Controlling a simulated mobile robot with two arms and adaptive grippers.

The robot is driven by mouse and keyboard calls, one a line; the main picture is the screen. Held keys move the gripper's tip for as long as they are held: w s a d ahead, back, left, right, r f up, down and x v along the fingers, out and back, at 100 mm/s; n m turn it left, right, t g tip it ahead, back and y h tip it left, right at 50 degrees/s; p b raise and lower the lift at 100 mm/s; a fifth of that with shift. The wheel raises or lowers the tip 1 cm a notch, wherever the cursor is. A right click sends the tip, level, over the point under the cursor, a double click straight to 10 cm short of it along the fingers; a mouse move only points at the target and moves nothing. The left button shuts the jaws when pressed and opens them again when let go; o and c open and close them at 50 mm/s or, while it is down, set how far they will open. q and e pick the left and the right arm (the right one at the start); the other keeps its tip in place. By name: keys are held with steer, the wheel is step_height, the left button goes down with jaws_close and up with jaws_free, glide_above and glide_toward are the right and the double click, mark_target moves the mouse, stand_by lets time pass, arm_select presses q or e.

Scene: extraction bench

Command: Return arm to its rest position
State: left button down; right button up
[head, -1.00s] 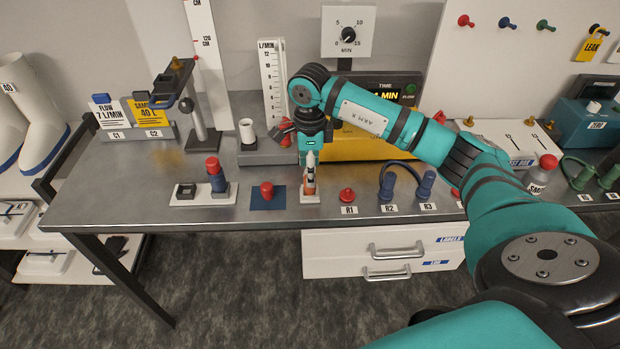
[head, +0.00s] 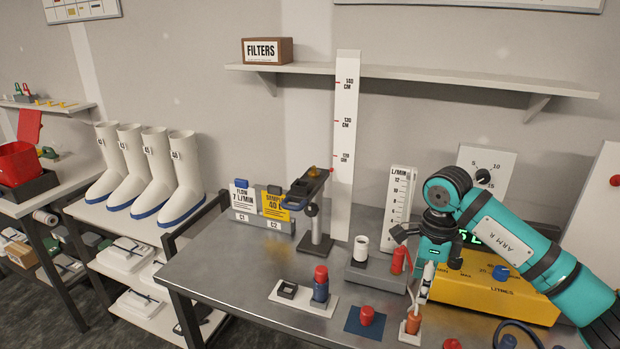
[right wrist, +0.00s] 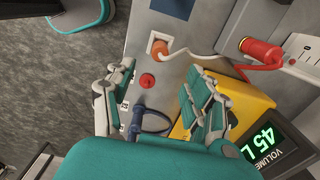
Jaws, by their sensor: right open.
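My right arm (head: 510,240) comes in from the right in the head view, at the yellow meter box. Its gripper (head: 430,256) hangs over the bench, near a small orange cylinder (head: 413,323) with a white tube rising from it. In the right wrist view the two fingers of the gripper (right wrist: 158,100) are spread wide with nothing between them. Beyond them the orange cylinder (right wrist: 160,50) stands on its white plate, apart from the fingers. A red knob (right wrist: 147,80) shows on the bench in the gap. My left arm and gripper are not in view.
The yellow meter box (head: 490,290) stands right beside the gripper. A red cylinder on a grey block (head: 375,278), a white flow gauge (head: 398,205) and a clamp stand (head: 316,225) stand to the left. A wall shelf (head: 430,78) runs above. The bench's left part (head: 215,275) is mostly clear.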

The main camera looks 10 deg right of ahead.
steer(key=s+a+t+y, duration=0.15)
steer(key=a+y, duration=0.95)
steer(key=a, duration=1.3)
steer(key=s+a+r+m+t+y, duration=0.2)
steer(key=a+r+m+t+y, duration=0.4)
steer(key=r+m+y, duration=0.3)
steer(key=w+d+m+t+h, duration=0.4)
steer(key=d+m+t+h, duration=0.75)
steer(key=m, duration=0.85)
steer(key=s+d+f+m+g+h, duration=0.2)
steer(key=s+d+f+m+h, duration=0.15)
steer(key=f+m+h, duration=0.35)
steer(key=s+d+f+m+g+h, duration=0.25)
steer(key=d+f+m, duration=0.2)
steer(key=f, duration=0.45)
steer(key=s+a+f+m+g+y, duration=0.1)
steer(key=s+f+m+g, duration=0.2)
steer(key=s+f+g, duration=0.5)
steer(key=s+f+m+g, duration=0.2)
steer(key=s+f+g, duration=0.15)
steer(key=s, duration=0.85)
step_height(320, 180, down, 25)
steer(key=s, duration=0.1)
steer(key=s+d+f+g, duration=0.2)
steer(key=s+f, duration=1.5)
steer(key=f, duration=0.1)
steer(key=shift+s+d+f, duration=0.15)
steer(key=shift+s+d, duration=0.25)
